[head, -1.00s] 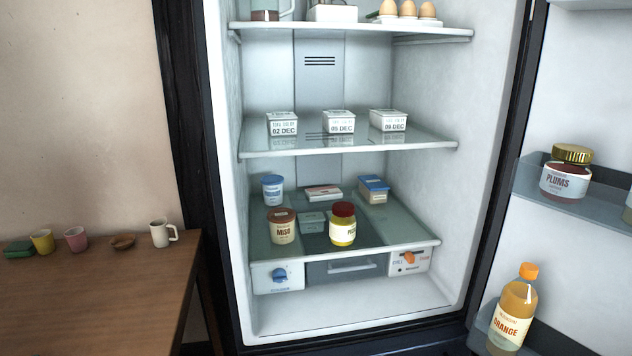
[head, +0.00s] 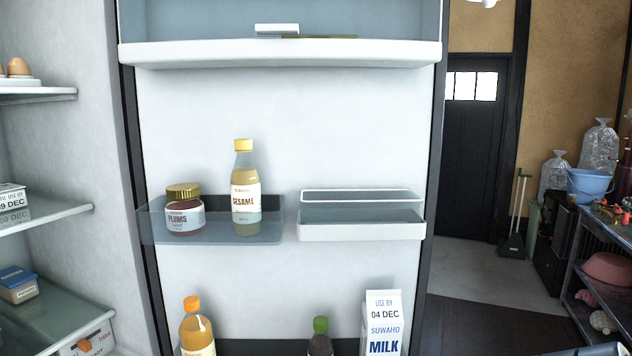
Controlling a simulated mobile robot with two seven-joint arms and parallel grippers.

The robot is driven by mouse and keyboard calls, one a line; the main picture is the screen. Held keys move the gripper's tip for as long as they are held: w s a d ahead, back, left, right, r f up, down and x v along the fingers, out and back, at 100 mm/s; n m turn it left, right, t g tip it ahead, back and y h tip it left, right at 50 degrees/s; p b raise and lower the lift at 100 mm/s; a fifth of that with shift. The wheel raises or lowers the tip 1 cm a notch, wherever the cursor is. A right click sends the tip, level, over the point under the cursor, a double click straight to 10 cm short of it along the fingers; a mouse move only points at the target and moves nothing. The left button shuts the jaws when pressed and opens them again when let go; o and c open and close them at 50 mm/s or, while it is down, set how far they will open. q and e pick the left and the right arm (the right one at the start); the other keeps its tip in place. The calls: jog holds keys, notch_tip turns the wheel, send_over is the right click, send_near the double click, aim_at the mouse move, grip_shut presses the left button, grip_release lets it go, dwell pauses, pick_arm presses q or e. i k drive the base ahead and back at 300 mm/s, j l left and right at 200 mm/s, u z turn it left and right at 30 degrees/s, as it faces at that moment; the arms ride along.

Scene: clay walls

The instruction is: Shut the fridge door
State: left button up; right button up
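The fridge door (head: 330,130) stands wide open in the head view, its inner side facing me. It is hinged on the left beside the fridge interior (head: 75,170). Its racks hold a plums jar (head: 185,212), a sesame bottle (head: 246,195), an orange bottle (head: 196,330), a milk carton (head: 383,325) and a dark bottle with a green cap (head: 320,338). The door's free edge (head: 437,150) is on the right. Neither of my grippers shows clearly in view.
Right of the door is open floor (head: 470,262) leading to a dark room door (head: 468,150). A cluttered shelf unit (head: 590,270) with a blue bucket (head: 589,184) stands at the far right. A broom (head: 518,210) leans near the back wall.

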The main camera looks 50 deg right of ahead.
aim_at(365, 113)
jog(key=k+l+z, duration=0.1)
jog(key=l+z, duration=0.65)
jog(key=k+l, duration=0.1)
jog(key=l, duration=0.75)
jog(key=l+u, duration=0.3)
jog(key=l, duration=0.15)
jog(key=k+l+u, duration=0.1)
jog(key=l+u, duration=0.55)
jog(key=l, duration=0.25)
jog(key=l+u, duration=0.4)
jog(key=l, duration=0.25)
jog(key=l+u, duration=0.35)
jog(key=l, duration=0.25)
jog(key=l+u, duration=0.25)
jog(key=l, duration=0.15)
jog(key=l+u, duration=0.25)
jog(key=l, duration=0.2)
jog(key=l+u, duration=0.3)
jog(key=l, duration=0.35)
jog(key=l+u, duration=0.25)
jog(key=l, duration=0.45)
jog(key=k, duration=0.05)
